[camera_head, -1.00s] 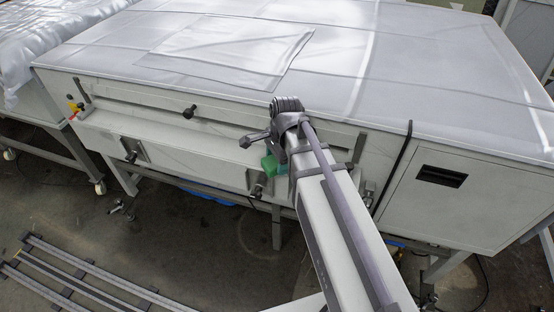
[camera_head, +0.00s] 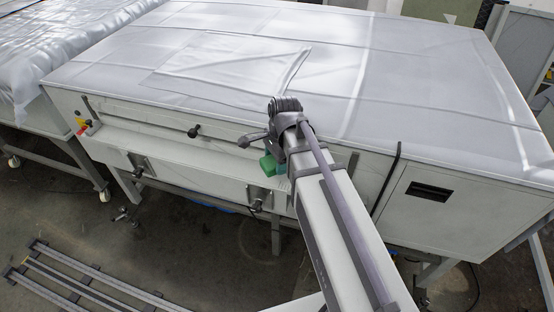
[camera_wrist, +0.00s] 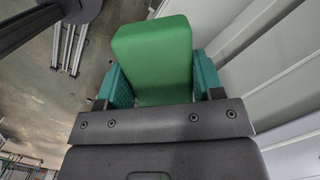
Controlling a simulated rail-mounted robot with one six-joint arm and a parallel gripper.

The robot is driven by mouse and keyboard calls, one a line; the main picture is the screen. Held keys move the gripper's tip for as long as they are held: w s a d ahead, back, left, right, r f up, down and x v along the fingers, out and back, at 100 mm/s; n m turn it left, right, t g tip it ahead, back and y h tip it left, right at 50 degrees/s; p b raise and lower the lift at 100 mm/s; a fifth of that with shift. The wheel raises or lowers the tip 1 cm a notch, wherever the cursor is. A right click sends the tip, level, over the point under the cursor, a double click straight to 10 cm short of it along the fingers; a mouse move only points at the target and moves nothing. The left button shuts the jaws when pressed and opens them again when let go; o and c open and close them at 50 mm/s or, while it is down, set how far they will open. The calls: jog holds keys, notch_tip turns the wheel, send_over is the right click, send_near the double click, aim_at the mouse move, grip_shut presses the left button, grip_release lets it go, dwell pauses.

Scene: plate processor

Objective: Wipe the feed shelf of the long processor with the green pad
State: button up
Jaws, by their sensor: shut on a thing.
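The green pad (camera_wrist: 152,52) is a thick upright block held between the teal fingers of my gripper (camera_wrist: 163,82) in the wrist view. In the head view the pad (camera_head: 269,165) shows as a small green patch beside my wrist, in front of the long processor (camera_head: 330,70). The processor's feed shelf (camera_head: 150,136) is the pale ledge along its near long side. The pad appears close to the shelf's front, but I cannot tell whether it touches. My arm hides the right part of the shelf.
A clear sheet (camera_head: 235,65) lies on the processor's top. Dark knobs (camera_head: 194,132) stick out along its front. A red and yellow switch (camera_head: 82,124) sits at its left end. A rail frame (camera_head: 90,285) lies on the floor at lower left. The floor between is mostly clear.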

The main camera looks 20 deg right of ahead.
jog(key=shift+r, duration=0.35)
